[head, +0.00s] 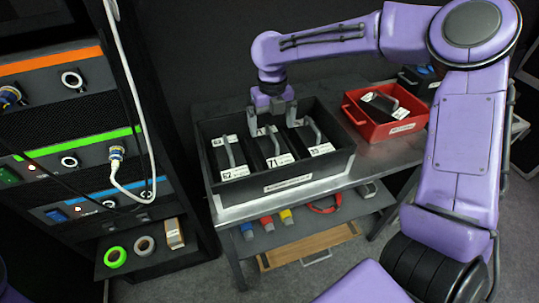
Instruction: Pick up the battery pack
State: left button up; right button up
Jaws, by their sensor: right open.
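Three dark battery packs with grey handles and white number labels stand side by side in a black crate (336,160) on a metal table. The left one (231,158) is labelled 62, the middle one (271,150) 71, and the right one's (312,137) label is hard to read. Another dark pack (384,102) lies in a red bin (349,108). My right gripper (273,128) is open and points down over the middle pack, its fingers apart near the handle. I cannot tell whether they touch it. My left gripper is out of view.
A dark rack (72,137) with orange, green and blue stripes and hanging cables stands at left. Tape rolls (115,257) lie on its low shelf. The table's lower shelf holds coloured connectors (266,223) and a red loop (325,205). A dark box (418,82) sits behind the red bin.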

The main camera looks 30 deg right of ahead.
aim_at(273, 145)
jog(key=f, duration=0.6)
jog(key=d+f+p, duration=0.1)
jog(key=f, duration=0.3)
jog(key=shift+w, duration=0.3)
jog(key=shift+r, duration=0.1)
jog(key=shift+s+a, duration=0.1)
jog(key=c, duration=1.5)
jog(key=shift+r, duration=0.1)
jog(key=shift+c, duration=1.2)
